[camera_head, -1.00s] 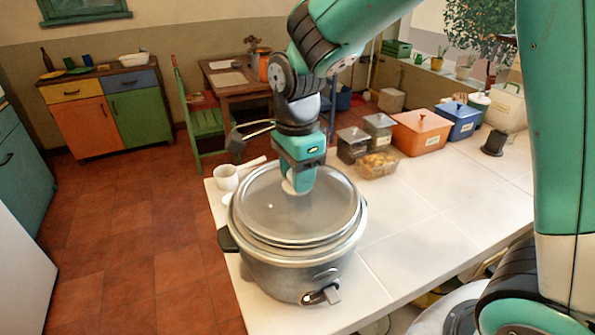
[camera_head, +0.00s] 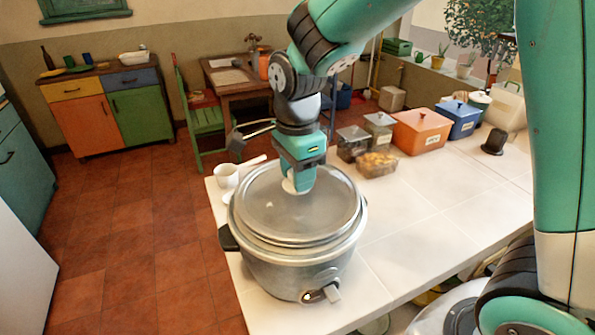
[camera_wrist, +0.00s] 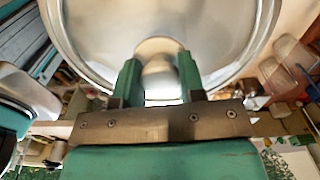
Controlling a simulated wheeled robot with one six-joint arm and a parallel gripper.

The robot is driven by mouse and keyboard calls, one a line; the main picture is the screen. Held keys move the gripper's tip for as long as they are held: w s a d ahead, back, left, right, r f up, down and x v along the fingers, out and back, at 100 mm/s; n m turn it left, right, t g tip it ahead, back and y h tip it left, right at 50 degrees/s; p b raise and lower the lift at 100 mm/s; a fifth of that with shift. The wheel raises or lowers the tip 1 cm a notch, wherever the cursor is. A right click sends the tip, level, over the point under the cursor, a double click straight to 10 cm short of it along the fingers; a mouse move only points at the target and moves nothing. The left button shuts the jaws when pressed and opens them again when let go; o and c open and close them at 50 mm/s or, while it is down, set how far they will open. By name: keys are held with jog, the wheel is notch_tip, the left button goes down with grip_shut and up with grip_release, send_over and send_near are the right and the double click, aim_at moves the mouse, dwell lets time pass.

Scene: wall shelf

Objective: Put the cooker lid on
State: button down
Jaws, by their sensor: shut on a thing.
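The grey metal cooker (camera_head: 290,275) stands at the near left corner of the white counter. The round lid (camera_head: 262,208) lies over the cooker's top, roughly level. I cannot tell whether its rim is fully seated all round. My gripper (camera_head: 299,188) points down at the middle of the lid and is shut on its knob. In the wrist view, the two green fingers of my gripper (camera_wrist: 160,80) stand on either side of the pale round knob (camera_wrist: 158,68), with the lid (camera_wrist: 95,35) filling the upper part. The cooker's body is hidden there.
Clear containers (camera_head: 353,143), an orange box (camera_head: 421,132) and a blue box (camera_head: 458,119) line the counter's back. The counter (camera_head: 440,215) right of the cooker is clear.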

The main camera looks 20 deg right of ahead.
jog(key=shift+f, duration=0.35)
dwell(0.6)
jog(key=c, duration=0.6)
grip_release()
notch_tip(320, 180, up, 17)
jog(key=shift+r+b, duration=0.2)
jog(key=shift+b, duration=0.95)
jog(key=s+a+f+n+y, duration=0.1)
jog(key=s+f+n, duration=0.3)
jog(key=s+n, duration=0.2)
jog(key=s+a+f+n+y, duration=0.1)
jog(key=s+a+f+n, duration=0.1)
jog(key=s+n, duration=0.4)
jog(key=s+a+f+n+y, duration=0.1)
jog(key=s+f+n, duration=0.4)
jog(key=n, duration=0.7)
jog(key=shift+s+a+f+y, duration=0.2)
jog(key=shift+s+y, duration=0.1)
jog(key=shift+s, duration=0.1)
jog(key=shift+s+a+f+y, duration=0.1)
jog(key=shift+s+f+y, duration=0.05)
jog(key=shift+s+y, duration=0.2)
